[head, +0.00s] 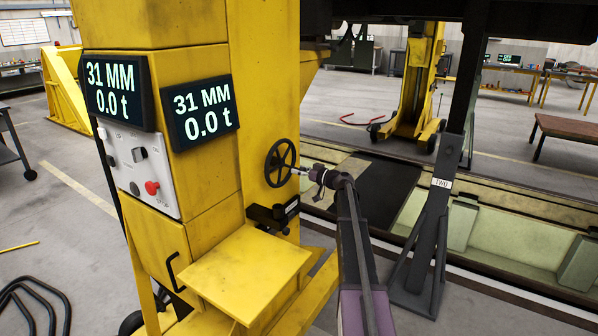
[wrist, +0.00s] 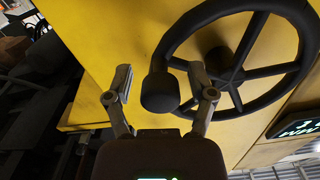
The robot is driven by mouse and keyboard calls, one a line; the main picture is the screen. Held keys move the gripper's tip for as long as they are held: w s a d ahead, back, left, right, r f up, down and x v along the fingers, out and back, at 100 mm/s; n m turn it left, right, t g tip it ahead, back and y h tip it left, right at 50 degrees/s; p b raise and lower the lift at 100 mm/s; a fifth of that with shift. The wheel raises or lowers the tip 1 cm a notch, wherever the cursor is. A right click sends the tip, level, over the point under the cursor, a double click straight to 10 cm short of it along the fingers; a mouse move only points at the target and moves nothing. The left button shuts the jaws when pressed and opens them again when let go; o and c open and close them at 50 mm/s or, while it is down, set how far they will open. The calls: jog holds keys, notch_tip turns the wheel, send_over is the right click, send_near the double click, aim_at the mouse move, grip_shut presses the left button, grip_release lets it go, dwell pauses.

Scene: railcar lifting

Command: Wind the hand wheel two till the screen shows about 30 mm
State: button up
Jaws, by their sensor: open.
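The black spoked hand wheel (head: 281,163) is on the side of the yellow lifting column (head: 265,90); it fills the upper right of the wrist view (wrist: 240,58). Its dark round knob (wrist: 160,92) stands between the two fingers of my gripper (wrist: 162,82). The gripper is open, with a gap between the left finger and the knob; I cannot tell whether the right finger touches it. In the head view my gripper (head: 303,172) is just right of the wheel. The front screen (head: 201,112) and the left screen (head: 117,90) both read 31 MM and 0.0 t.
A control panel (head: 138,170) with a red knob is below the screens. A yellow shelf (head: 246,274) juts out below the wheel. A dark stand (head: 425,240) with a small label, seemingly TWO, is right of my arm. Another yellow column (head: 418,85) stands behind.

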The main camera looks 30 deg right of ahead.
grip_shut()
dwell(0.3)
